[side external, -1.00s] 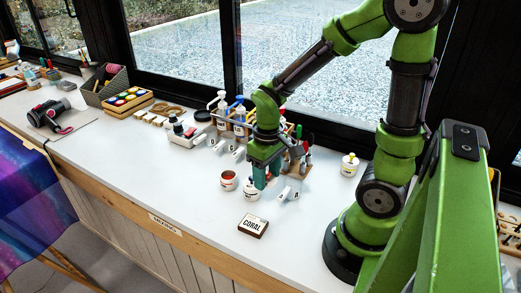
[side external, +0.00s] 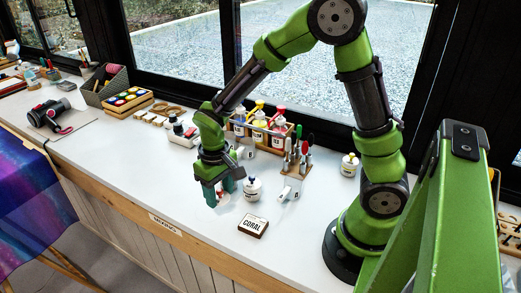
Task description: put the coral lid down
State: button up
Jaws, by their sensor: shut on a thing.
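My gripper (side external: 220,198) is low over the white bench, toward its front edge. Its teal fingers are shut on a small white-and-red piece, which I take to be the coral lid (side external: 223,195); the fingers cover much of it. I cannot tell whether it touches the bench. The open jar with red inside, seen earlier in this area, is hidden by the gripper. A white jar with a dark-blue knob on its lid (side external: 252,189) stands just right of my gripper. The CORAL card block (side external: 253,226) lies in front of that jar.
A wooden rack with pump bottles (side external: 260,130) and a tool block (side external: 296,163) stand behind. Small white labelled pieces (side external: 288,193) lie to the right, and a yellow-knobbed white jar (side external: 349,165) beyond. The bench (side external: 150,165) is clear to the left of my gripper.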

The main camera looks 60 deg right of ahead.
aim_at(220, 197)
jog(key=shift+f, duration=2.45)
jog(key=shift+f, duration=0.1)
jog(key=o, duration=1)
notch_tip(220, 197, up, 11)
jog(key=shift+r, duration=0.85)
jog(key=s+d+r+m+t+y, duration=0.1)
jog(key=s+r+m+t+y, duration=0.1)
jog(key=s+r+t, duration=0.5)
jog(key=v, duration=0.6)
jog(key=shift+s+f, duration=0.15)
jog(key=shift+s, duration=0.2)
